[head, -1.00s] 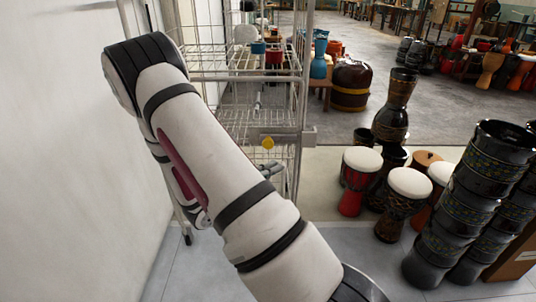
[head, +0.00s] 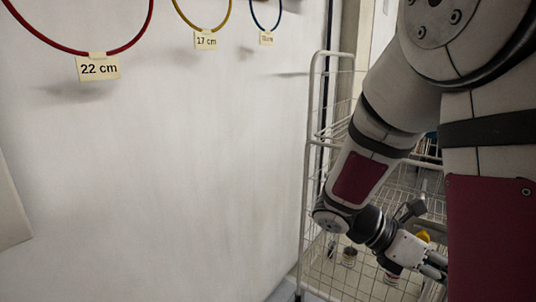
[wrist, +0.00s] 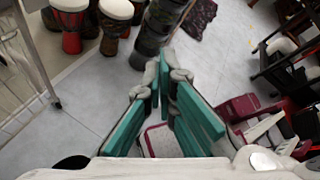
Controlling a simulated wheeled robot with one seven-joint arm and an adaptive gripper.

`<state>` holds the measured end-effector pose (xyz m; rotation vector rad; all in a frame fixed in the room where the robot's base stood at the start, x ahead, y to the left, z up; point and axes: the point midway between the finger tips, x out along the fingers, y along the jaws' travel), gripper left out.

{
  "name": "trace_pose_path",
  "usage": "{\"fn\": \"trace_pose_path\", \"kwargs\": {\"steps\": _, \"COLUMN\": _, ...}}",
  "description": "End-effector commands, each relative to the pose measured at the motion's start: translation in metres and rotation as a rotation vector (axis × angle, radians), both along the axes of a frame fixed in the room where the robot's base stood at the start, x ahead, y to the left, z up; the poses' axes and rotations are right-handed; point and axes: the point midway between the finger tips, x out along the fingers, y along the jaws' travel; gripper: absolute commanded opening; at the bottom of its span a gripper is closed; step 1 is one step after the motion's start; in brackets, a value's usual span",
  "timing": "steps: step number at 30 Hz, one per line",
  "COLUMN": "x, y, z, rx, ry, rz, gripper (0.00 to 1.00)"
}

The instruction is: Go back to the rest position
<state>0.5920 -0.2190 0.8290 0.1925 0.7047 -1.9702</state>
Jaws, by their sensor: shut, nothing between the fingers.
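My gripper (wrist: 168,82) shows in the wrist view with its teal-padded fingers close together and nothing between them. In the head view my gripper (head: 433,266) is at the lower right, in front of the wire rack (head: 312,150) as seen from here, and partly hidden by my own arm. My arm is bent, with its upper links filling the right side of the head view. I cannot tell the gap between the gripper and the rack.
A white wall with a red hoop (head: 92,52), a yellow hoop (head: 203,28) and a blue hoop (head: 266,27) fills the left. In the wrist view a red drum (wrist: 71,35) and dark stacked drums (wrist: 150,42) stand at the top. Grey floor (wrist: 85,95) is clear.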

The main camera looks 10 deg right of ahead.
Motion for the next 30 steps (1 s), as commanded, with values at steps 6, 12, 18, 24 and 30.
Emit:
{"fn": "trace_pose_path", "kwargs": {"steps": 6, "x": -0.041, "y": 0.048, "z": 0.020, "rx": 0.038, "ry": -0.398, "rz": -0.273, "gripper": 0.00}}
{"fn": "trace_pose_path", "kwargs": {"steps": 12, "x": -0.072, "y": 0.097, "z": 0.028, "rx": 0.100, "ry": -0.714, "rz": -0.548, "gripper": 0.00}}
{"fn": "trace_pose_path", "kwargs": {"steps": 18, "x": -0.095, "y": 0.147, "z": 0.034, "rx": 0.188, "ry": -0.969, "rz": -0.835, "gripper": 0.00}}
{"fn": "trace_pose_path", "kwargs": {"steps": 24, "x": -0.110, "y": 0.185, "z": 0.037, "rx": 0.269, "ry": -1.112, "rz": -1.056, "gripper": 0.00}}
{"fn": "trace_pose_path", "kwargs": {"steps": 30, "x": -0.119, "y": 0.213, "z": 0.041, "rx": 0.343, "ry": -1.195, "rz": -1.226, "gripper": 0.00}}
